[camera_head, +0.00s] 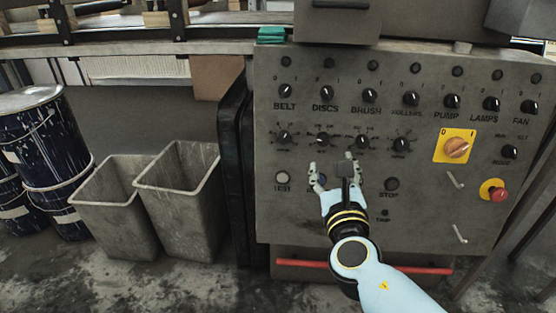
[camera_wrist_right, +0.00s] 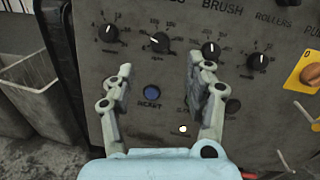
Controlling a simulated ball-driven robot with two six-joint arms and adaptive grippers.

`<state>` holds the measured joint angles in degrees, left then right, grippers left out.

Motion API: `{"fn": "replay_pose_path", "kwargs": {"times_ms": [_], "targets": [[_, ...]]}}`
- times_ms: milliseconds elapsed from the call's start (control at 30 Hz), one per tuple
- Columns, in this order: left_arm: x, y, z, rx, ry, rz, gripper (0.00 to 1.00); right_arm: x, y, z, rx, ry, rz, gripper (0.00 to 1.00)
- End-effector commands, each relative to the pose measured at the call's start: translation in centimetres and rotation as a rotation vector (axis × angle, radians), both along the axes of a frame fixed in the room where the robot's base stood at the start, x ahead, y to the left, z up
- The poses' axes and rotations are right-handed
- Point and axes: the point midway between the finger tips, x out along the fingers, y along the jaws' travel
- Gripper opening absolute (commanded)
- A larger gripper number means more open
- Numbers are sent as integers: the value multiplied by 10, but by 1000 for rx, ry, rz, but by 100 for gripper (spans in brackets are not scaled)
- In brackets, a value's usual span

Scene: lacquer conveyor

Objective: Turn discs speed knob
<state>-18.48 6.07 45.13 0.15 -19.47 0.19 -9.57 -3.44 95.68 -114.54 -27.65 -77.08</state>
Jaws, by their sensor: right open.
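The discs speed knob (camera_head: 323,140) is a small black dial with a scale, in the second row of the grey panel under the DISCS label. In the right wrist view the discs speed knob (camera_wrist_right: 158,43) is second from the left, and its white mark points to the left and slightly up. My right gripper (camera_head: 331,168) is open and empty below this knob. In the right wrist view the right gripper (camera_wrist_right: 162,75) has its two fingers spread, with the knob beyond and above the tips. I cannot see it touching the knob. My left gripper is not in view.
Neighbouring dials flank it: the belt dial (camera_head: 284,137) and the brush dial (camera_head: 362,142). A blue reset button (camera_wrist_right: 151,91) shows between my fingers. A yellow-backed switch (camera_head: 456,146) and red stop button (camera_head: 498,194) sit to the right. Bins (camera_head: 120,168) stand to the left.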

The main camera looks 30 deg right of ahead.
Motion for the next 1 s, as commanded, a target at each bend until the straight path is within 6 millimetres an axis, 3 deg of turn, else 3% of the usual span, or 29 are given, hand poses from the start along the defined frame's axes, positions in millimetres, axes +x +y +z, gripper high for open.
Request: {"fn": "replay_pose_path", "kwargs": {"times_ms": [67, 267, 700, 1000], "targets": [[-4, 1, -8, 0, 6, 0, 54, 1, 1, -10, 8, 0, -2, 54], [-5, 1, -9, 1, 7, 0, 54, 16, -4, -8, 9, -6, -1, 54], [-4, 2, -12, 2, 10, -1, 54, 87, -39, -9, 11, -4, 0, 54], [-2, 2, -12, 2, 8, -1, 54, 100, -46, -9, 13, -3, 0, 54]]}}
